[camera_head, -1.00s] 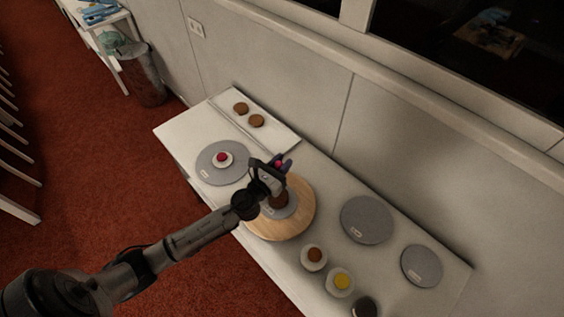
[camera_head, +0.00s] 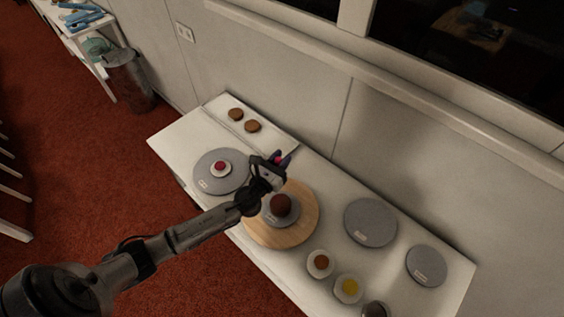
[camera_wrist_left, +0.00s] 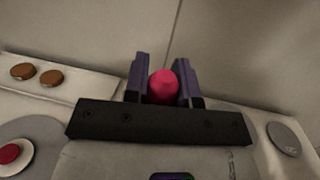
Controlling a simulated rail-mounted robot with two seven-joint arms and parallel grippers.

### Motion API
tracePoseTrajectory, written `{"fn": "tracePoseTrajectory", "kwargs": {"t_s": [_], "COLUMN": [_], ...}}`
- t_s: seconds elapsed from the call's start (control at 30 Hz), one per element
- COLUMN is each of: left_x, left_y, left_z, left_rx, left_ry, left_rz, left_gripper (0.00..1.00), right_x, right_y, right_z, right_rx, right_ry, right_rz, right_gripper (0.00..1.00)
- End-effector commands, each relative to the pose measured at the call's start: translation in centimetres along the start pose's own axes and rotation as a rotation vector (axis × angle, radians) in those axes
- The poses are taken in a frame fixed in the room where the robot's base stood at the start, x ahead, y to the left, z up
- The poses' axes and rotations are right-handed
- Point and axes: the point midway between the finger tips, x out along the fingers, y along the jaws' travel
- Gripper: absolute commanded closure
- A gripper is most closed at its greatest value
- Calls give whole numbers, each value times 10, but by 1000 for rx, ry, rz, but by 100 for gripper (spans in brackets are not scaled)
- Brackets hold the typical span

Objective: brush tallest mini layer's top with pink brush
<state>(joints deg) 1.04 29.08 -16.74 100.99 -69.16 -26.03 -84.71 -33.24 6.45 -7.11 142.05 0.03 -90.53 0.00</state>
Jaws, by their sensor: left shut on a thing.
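My left gripper (camera_head: 282,159) is above the table, just up and left of the wooden turntable (camera_head: 299,231) in the head view. In the left wrist view its two purple fingers (camera_wrist_left: 163,82) are shut on a bright pink thing (camera_wrist_left: 162,88), which may be the pink brush; only its rounded end shows. A dark brown round mini layer (camera_head: 281,205) sits on a grey disc (camera_head: 270,219) on the wooden turntable. Two flat brown layers lie on the white board, a left one (camera_head: 236,114) and a right one (camera_head: 252,126). My right gripper is not in view.
A grey turntable (camera_head: 205,163) at left bears a small dish with a red item (camera_head: 220,167). Two bare grey turntables (camera_head: 371,221) (camera_head: 427,264) stand at right. Small dishes with brown (camera_head: 321,262), yellow (camera_head: 349,286) and dark contents line the front edge. The wall rises behind.

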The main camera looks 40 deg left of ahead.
Motion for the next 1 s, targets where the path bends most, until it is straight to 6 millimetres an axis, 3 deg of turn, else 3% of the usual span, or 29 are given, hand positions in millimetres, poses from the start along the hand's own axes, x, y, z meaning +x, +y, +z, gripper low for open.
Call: {"fn": "tracePoseTrajectory", "kwargs": {"t_s": [0.27,0.7,1.0], "left_x": [-1,-5,-6], "left_y": [0,0,0], "left_z": [-14,-56,-62], "left_rx": [-1,-1,-1], "left_ry": [0,-1,-1], "left_rz": [4,4,4], "left_gripper": [100,100,100], "right_x": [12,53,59], "right_y": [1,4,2], "right_z": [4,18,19], "right_rx": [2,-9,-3], "right_ry": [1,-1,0], "right_rz": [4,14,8], "right_gripper": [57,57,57]}}
